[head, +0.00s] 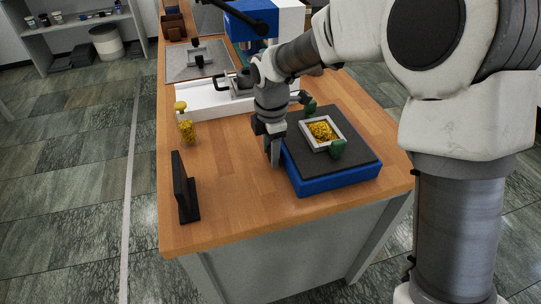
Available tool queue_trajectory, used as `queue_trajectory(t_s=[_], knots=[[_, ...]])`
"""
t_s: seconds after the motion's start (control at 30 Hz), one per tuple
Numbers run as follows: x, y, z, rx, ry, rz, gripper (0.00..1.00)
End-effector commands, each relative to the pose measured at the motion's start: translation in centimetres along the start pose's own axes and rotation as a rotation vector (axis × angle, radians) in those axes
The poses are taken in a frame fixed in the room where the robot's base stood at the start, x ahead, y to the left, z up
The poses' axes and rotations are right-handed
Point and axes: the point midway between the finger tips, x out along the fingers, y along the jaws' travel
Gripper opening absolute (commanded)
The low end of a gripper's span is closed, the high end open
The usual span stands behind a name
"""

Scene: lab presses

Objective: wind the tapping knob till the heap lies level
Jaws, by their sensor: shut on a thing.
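A tapping table with a blue base (338,182) and a dark grey top (352,166) stands on the wooden bench. A pale square frame (338,124) sits on the top between two green blocks. Inside it lies a heap of yellow grains (321,130); its surface looks uneven, but it is too small to judge its height well. My gripper (270,150) points down at the left side of the blue base, its fingers closed at the tapping knob, which they and the wrist hide.
A black upright plate (184,188) stands at the front left. A yellow-filled jar (187,131) and a yellow knob-like piece (180,106) stand near the left edge. A white tray (207,102) and a grey mat (188,66) lie behind.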

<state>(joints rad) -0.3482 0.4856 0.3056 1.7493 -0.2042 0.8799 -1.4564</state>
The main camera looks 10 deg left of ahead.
Motion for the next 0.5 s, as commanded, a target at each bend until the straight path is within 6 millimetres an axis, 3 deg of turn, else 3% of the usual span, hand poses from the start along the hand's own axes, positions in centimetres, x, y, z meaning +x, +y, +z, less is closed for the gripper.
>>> queue_trajectory(t_s=[0.2,0.5], knots=[[0.33,-0.24,0.05,0.003,-0.013,0.145,0.0],[-0.01,-0.3,-0.04,0.002,-0.016,0.204,0.0]])
